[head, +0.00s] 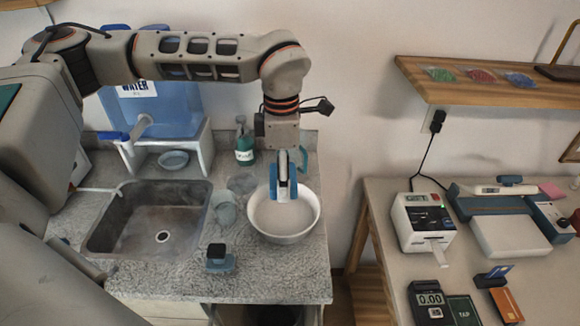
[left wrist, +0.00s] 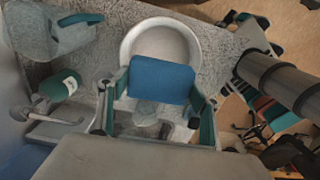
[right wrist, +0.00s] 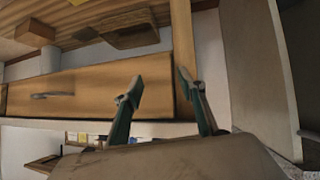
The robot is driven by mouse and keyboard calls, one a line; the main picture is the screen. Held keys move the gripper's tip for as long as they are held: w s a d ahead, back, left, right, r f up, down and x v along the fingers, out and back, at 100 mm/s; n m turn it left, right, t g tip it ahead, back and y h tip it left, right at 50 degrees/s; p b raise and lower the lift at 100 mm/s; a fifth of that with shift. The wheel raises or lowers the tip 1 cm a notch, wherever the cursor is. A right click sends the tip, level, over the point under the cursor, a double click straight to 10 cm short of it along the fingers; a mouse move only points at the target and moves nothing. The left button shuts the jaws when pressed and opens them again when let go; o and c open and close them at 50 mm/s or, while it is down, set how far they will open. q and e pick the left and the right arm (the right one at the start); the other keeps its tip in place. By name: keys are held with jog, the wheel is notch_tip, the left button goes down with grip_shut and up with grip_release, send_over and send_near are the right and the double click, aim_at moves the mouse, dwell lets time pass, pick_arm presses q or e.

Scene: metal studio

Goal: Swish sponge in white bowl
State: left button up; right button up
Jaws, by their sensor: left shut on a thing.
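The white bowl (head: 262,226) stands upright on the grey speckled counter, right of the sink. Its pale rim also shows in the left wrist view (left wrist: 126,45). My left gripper (head: 283,192) points down over the bowl, with its tips within the bowl's outline. It is shut on the blue sponge (left wrist: 162,80), which spans between its fingers. I cannot tell whether the sponge touches the bowl's inside. My right gripper (right wrist: 162,77) is away from the counter, and shows only in the right wrist view. It is open and empty, facing wooden furniture.
A glass cup (head: 224,208) and a small blue-and-black item (head: 219,260) stand left of the bowl. A green bottle (head: 244,146) is behind it. The sink (head: 150,228) and a blue water container (head: 180,112) are further left. A table (head: 385,225) with devices stands right, past a gap.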

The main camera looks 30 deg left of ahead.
pick_arm(q)
jog(key=shift+s+f, duration=0.1)
jog(key=shift+f, duration=0.5)
jog(key=shift+f+b, duration=0.35)
jog(key=shift+f, duration=0.7)
notch_tip(320, 180, down, 3)
jog(key=shift+r+b, duration=0.15)
jog(key=shift+b, duration=1)
jog(key=shift+f+b, duration=1.35)
jog(key=shift+f, duration=0.95)
pick_arm(e)
jog(key=shift+w+a+f+y, duration=0.2)
jog(key=shift+a+f, duration=0.3)
jog(key=shift+f, duration=0.3)
jog(key=shift+w+a+f+y, duration=0.2)
jog(key=shift+a+f, duration=0.25)
jog(key=shift+f, duration=0.3)
pick_arm(q)
jog(key=shift+r, duration=0.15)
pick_arm(e)
jog(key=shift+w+r, duration=0.1)
jog(key=shift+r, duration=0.2)
